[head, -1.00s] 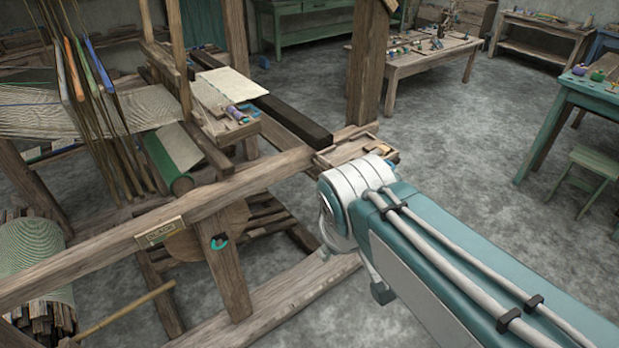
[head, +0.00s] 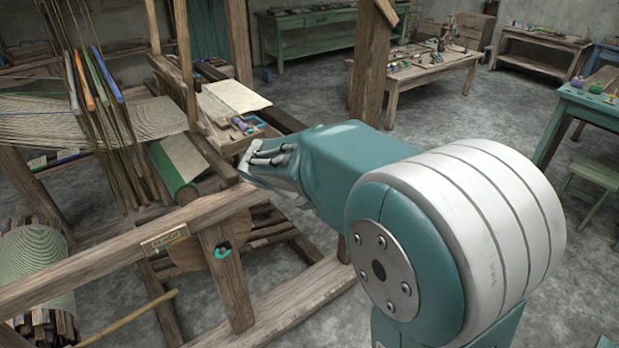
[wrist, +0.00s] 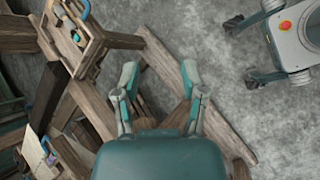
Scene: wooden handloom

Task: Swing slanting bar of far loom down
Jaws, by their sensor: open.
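The wooden loom (head: 95,255) fills the left of the head view, with a long beam running up to the right and upright posts behind it. I cannot tell for certain which piece is the slanting bar of the far loom. A short slanted wooden piece (head: 386,11) shows at the top of a thick post (head: 369,65), cut off by the frame edge. In the wrist view my gripper (wrist: 160,80) is open, its two fingers apart with nothing between them, above a wooden beam (wrist: 174,70) and grey floor. In the head view my arm hides part of the loom.
A tray of small items (head: 238,127) and a cream sheet (head: 235,96) lie on the loom. A work table (head: 430,68) stands behind, a teal table (head: 590,103) at right. Open floor lies between them.

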